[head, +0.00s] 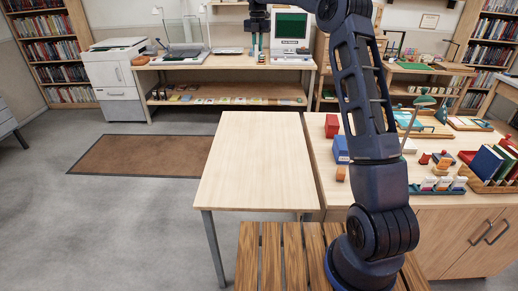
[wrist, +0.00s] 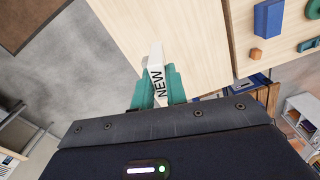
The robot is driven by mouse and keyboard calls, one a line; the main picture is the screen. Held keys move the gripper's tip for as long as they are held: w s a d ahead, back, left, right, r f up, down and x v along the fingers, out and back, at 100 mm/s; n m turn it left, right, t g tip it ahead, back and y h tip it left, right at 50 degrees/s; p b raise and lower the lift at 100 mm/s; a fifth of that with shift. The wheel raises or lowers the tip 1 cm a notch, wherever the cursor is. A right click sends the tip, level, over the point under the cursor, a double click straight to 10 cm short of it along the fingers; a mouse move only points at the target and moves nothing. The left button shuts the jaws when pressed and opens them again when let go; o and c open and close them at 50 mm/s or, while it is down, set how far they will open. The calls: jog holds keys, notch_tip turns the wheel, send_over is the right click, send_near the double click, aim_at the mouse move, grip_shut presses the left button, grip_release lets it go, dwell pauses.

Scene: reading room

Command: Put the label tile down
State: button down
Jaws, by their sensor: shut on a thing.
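A white label tile (wrist: 155,60) with the word NEW in black shows in the wrist view, between the teal fingers of my gripper (wrist: 156,85). My gripper is shut on it, and the tile sticks out past the fingertips. In the head view my gripper (head: 258,42) hangs at the top, in front of the back bench; I cannot make out the tile there. The bare light wood table (head: 255,160) stands in front of me. In the wrist view its top (wrist: 195,30) lies beyond the tile, which appears above and apart from it.
The adjoining cabinet top holds a red block (head: 332,126), a blue block (head: 341,150), an orange cube (head: 341,173) and several books (head: 487,162). A slatted wooden surface (head: 285,255) is at the near edge. The bare table top is clear.

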jog(key=s+a+f+n, duration=0.1)
jog(key=s+a, duration=0.1)
jog(key=a, duration=0.8)
jog(key=s+a+f+n, duration=0.1)
jog(key=s+a+n, duration=0.1)
jog(key=a, duration=0.7)
notch_tip(320, 180, down, 39)
jog(key=shift+w, duration=0.1)
jog(key=shift+f, duration=0.15)
jog(key=c, duration=1.4)
grip_release()
notch_tip(320, 180, up, 12)
jog(key=shift+r, duration=0.2)
